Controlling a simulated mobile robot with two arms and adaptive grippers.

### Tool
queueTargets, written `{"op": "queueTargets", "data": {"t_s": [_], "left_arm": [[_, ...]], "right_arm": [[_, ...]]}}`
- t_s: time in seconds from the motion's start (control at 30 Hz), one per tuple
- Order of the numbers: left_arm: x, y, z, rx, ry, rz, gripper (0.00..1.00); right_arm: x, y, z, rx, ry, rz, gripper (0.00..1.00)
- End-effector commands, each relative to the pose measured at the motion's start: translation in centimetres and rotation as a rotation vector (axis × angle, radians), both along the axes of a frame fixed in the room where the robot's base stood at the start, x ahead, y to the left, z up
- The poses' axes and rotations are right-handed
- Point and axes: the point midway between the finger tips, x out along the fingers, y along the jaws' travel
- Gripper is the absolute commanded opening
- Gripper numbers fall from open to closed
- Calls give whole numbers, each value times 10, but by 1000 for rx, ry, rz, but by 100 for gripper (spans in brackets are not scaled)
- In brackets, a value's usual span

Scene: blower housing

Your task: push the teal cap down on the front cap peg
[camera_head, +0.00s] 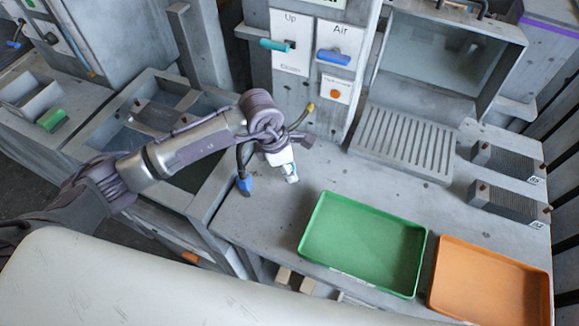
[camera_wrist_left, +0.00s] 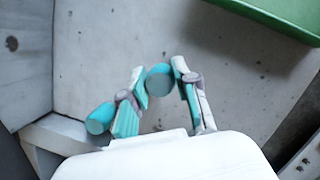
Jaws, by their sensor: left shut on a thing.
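My left gripper (camera_head: 287,166) is low over the grey bench, left of the green tray. It also shows in the wrist view (camera_wrist_left: 162,88), its two teal-padded fingers closed around a round teal piece (camera_wrist_left: 160,79), which looks like the teal cap. A second teal piece with a rounded end (camera_wrist_left: 99,118) shows beside the left finger; I cannot tell what it belongs to. In the head view the cap is too small and covered to make out. I cannot pick out the front cap peg in either view, nor any contact with it. My right gripper is not in view.
A green tray (camera_head: 321,263) and an orange tray (camera_head: 438,292) stand along the front edge. A slotted platform (camera_head: 405,140) and two dark ribbed blocks (camera_head: 512,207) are behind. Teal (camera_head: 275,45) and blue (camera_head: 334,58) levers sit on the back panel.

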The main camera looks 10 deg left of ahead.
Motion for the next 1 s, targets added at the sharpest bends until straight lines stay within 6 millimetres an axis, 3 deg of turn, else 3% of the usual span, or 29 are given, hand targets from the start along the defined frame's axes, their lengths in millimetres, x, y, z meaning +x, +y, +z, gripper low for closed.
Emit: {"op": "queueTargets", "data": {"t_s": [1.0], "left_arm": [[0, 0, -4, 0, 0, 0, 6]], "right_arm": [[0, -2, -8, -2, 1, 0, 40]]}}
